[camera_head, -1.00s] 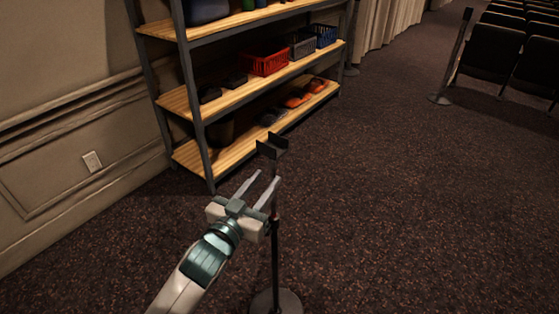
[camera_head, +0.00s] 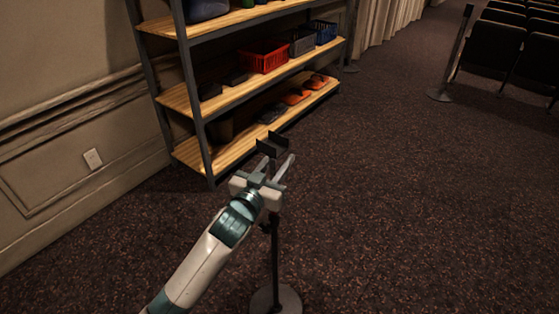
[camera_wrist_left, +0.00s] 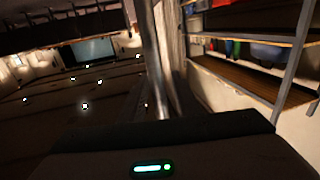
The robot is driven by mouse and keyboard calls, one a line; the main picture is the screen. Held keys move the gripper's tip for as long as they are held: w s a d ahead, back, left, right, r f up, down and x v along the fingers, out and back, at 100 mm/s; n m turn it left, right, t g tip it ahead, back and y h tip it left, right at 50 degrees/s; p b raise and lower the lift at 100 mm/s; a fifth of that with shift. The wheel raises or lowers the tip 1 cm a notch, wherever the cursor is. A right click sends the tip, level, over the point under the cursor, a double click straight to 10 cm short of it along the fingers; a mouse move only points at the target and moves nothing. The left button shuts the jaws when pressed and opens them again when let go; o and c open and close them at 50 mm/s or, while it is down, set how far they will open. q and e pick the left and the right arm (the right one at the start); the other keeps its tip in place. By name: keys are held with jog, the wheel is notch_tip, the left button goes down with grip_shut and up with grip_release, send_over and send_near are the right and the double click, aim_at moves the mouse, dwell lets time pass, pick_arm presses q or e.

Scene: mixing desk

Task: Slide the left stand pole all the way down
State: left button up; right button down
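A dark stand pole (camera_head: 275,255) rises from a round base (camera_head: 276,300) at the bottom centre of the head view. A small clamp or knob (camera_head: 266,226) sits partway up it. A dark U-shaped bracket (camera_head: 272,144) tops it. My left gripper (camera_head: 278,158) is just below the bracket, its two pale fingers spread apart. The gripper hides the upper pole, so I cannot tell whether the fingers touch it. In the left wrist view a pale upright bar (camera_wrist_left: 158,60) crosses the middle; I cannot tell whether it is the pole or a finger. My right gripper is not in view.
A metal shelf with wooden boards (camera_head: 225,97) stands behind the bracket, holding a red basket (camera_head: 264,57) and other items. Another dark post (camera_head: 456,50) and rows of seats (camera_head: 490,50) are at the far right. Carpet (camera_head: 420,200) to the right is clear.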

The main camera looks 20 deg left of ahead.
pick_arm(q)
grip_shut()
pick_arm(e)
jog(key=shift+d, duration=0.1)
pick_arm(q)
jog(key=shift+f, duration=0.15)
